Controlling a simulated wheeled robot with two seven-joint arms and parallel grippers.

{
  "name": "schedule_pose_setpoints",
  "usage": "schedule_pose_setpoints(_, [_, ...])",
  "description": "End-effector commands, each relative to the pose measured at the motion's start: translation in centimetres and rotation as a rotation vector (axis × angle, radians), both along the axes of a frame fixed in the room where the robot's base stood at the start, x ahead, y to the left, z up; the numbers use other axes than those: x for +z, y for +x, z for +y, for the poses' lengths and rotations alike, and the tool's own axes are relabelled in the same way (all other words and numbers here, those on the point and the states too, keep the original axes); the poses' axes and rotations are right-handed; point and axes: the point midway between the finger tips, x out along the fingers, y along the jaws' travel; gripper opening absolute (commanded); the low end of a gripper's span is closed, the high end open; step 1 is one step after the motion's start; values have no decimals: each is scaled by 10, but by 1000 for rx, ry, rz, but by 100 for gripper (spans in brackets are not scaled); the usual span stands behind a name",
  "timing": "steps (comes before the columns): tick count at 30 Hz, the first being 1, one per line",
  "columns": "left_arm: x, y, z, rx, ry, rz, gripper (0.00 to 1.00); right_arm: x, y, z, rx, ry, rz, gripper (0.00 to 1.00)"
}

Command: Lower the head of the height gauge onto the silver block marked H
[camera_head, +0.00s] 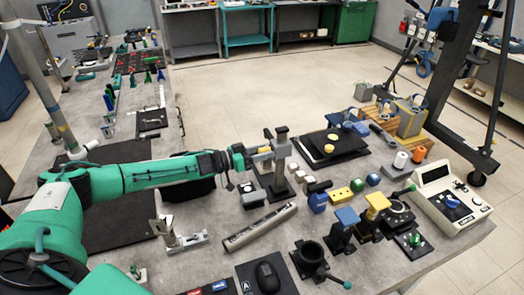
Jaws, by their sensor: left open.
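The height gauge (281,147) appears to be the dark upright column with a blocky head on the bench, right of centre. My left gripper (262,158) is open beside the column's left side, close to its head; I cannot tell whether the fingers touch it. Several small blocks stand around the gauge: a pale-topped dark block (252,196) to its lower left and silver-grey blocks (300,176) to its right. The letter H is too small to read on any of them. My right gripper is not in view.
A long grey bar (260,227) lies in front of the gauge. A black plate (332,147) with a yellow piece is behind it. Blue (342,228) and yellow-topped fixtures and a white console (449,199) stand to the right.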

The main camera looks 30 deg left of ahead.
Motion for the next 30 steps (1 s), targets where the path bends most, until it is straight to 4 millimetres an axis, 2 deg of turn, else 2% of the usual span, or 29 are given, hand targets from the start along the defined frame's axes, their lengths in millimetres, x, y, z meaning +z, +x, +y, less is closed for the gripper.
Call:
schedule_pose_setpoints(6, [0,0,0,0,0,0,46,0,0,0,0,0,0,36])
schedule_pose_setpoints(13, [0,0,0,0,0,0,1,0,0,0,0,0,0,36])
schedule_pose_setpoints(18, [-1,0,0,0,0,0,0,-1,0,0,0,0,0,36])
schedule_pose_setpoints(22, [-10,0,0,0,-1,1,0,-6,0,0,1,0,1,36])
schedule_pose_setpoints(26, [-31,0,-1,-1,-1,0,0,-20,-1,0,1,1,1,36])
schedule_pose_setpoints(30, [-61,0,0,0,-1,1,0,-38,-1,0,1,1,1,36])
